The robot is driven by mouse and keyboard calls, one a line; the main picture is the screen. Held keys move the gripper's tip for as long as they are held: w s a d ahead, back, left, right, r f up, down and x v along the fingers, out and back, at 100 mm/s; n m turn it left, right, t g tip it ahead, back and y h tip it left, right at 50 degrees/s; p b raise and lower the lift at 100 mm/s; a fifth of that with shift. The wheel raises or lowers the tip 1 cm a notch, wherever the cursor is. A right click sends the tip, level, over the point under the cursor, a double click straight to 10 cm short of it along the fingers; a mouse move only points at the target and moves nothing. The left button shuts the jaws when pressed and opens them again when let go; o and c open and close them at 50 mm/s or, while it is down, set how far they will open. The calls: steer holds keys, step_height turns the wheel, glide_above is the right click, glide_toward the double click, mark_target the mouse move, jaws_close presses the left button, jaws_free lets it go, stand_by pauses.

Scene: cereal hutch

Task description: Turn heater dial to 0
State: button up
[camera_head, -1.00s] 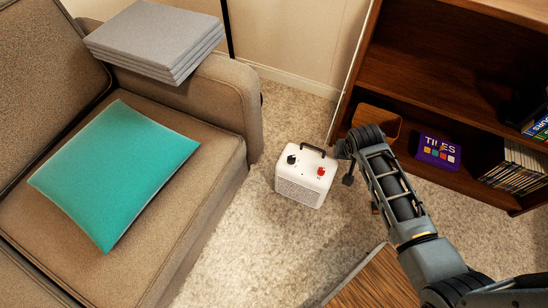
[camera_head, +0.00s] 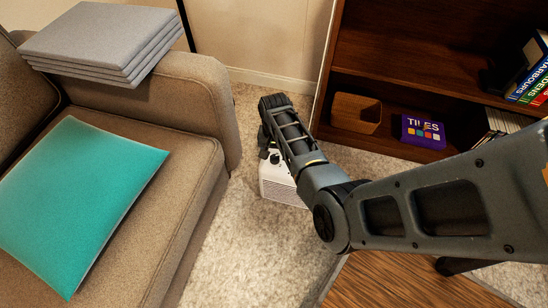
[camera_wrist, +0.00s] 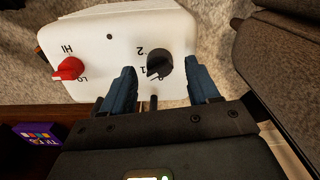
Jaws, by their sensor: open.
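The white heater (camera_head: 284,190) stands on the carpet between the sofa and the shelf, partly hidden by my arm. In the wrist view its top (camera_wrist: 108,48) carries a black dial (camera_wrist: 159,64) with the marks 1 and 2 beside it and a partly hidden mark near the lower edge. The dial's pointer faces down-left in that view; I cannot tell exactly which mark it meets. A red knob (camera_wrist: 68,69) is marked LO and HI. My gripper (camera_wrist: 162,80) is open, its blue fingers on either side of the black dial, with gaps showing between fingers and dial.
The sofa (camera_head: 190,120) with a teal cushion (camera_head: 85,200) is on the left. The wooden shelf (camera_head: 400,90), with a TILES box (camera_head: 423,132) on it, is on the right. A wooden surface (camera_head: 385,285) is at the lower right. Carpet is open in front of the heater.

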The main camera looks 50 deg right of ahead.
steer(key=shift+f, duration=0.85)
steer(key=shift+c, duration=0.2)
steer(key=c, duration=1)
